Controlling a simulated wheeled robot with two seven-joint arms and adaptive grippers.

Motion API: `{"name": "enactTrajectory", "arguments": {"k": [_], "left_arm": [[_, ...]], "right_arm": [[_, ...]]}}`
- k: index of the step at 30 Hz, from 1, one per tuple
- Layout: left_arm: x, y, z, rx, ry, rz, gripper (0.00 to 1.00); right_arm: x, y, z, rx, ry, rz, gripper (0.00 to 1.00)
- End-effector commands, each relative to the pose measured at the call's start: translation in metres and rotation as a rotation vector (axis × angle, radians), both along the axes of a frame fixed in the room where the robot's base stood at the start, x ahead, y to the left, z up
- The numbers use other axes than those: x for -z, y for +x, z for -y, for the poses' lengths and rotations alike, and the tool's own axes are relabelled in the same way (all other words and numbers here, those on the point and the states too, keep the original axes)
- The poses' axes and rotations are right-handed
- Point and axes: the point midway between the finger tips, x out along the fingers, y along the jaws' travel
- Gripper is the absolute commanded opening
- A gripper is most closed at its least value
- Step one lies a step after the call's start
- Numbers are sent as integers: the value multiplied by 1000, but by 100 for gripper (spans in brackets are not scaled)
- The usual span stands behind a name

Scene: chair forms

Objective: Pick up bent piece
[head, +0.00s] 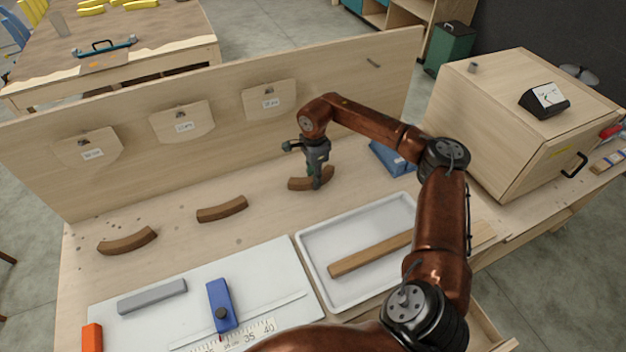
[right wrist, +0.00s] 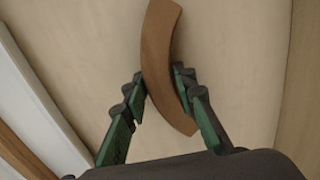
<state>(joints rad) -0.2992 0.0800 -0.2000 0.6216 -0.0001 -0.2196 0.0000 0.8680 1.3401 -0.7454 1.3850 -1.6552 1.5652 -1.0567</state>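Three brown bent pieces lie in a row on the workbench: one at the left (head: 127,241), one in the middle (head: 222,209) and one at the right (head: 297,184). My right gripper (head: 316,183) points down at the right bent piece. In the right wrist view this bent piece (right wrist: 157,45) passes between the two fingertips (right wrist: 161,84), which sit against its opposite sides. The piece appears at bench level; any gap beneath it cannot be made out. My left gripper is not in view.
A white tray (head: 322,278) with a wooden strip (head: 370,254) is in front. A white board (head: 262,262) carries a grey bar (head: 152,296) and a blue block (head: 220,304). An upright back panel (head: 225,110) stands close behind. A blue box (head: 390,160) lies right of the gripper.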

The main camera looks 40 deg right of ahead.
Motion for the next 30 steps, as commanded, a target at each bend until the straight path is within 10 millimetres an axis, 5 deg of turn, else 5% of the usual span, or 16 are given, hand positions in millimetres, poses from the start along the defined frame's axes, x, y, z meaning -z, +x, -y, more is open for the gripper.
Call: {"name": "enactTrajectory", "arguments": {"k": [10,23,30], "left_arm": [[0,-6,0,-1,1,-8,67],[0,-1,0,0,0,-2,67],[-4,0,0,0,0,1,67]], "right_arm": [[0,0,0,0,0,0,0],[-6,0,0,0,0,2,0],[-38,-2,0,-1,-2,4,0]]}}
